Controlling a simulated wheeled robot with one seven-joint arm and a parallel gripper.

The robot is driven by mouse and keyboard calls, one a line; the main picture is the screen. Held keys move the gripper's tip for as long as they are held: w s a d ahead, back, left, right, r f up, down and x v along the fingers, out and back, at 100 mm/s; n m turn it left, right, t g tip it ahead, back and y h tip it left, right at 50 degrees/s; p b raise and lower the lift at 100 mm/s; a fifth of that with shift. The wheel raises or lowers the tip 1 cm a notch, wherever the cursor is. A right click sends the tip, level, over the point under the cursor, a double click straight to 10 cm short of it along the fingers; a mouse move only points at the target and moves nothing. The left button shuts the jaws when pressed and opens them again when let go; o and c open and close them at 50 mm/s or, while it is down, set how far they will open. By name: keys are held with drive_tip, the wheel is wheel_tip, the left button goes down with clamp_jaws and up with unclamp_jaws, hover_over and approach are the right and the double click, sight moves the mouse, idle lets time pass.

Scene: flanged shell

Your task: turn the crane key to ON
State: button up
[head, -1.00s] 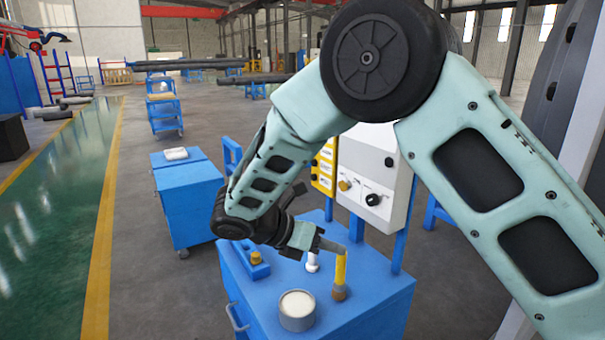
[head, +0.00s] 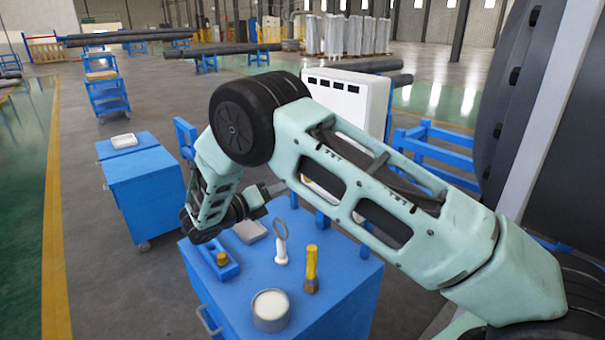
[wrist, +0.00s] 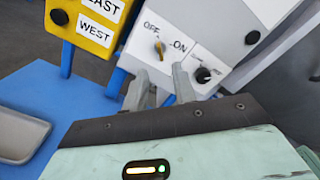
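In the head view my gripper (head: 276,189) is above the blue cart, beside the white control box (head: 352,98). My arm hides the key there.
A black knob (wrist: 204,75) sits right of the key. A yellow EAST/WEST box (wrist: 92,22) stands to the left. On the blue cart (head: 345,270) are a can (head: 270,311), a yellow-handled brush (head: 312,268), a white ring-topped tool (head: 281,244) and a grey tray (head: 250,231).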

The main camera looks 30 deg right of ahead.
drive_tip(key=w+d+p, duration=0.1)
drive_tip(key=d+p, duration=0.1)
drive_tip(key=d, duration=0.6)
drive_tip(key=shift+w, duration=0.25)
clamp_jaws()
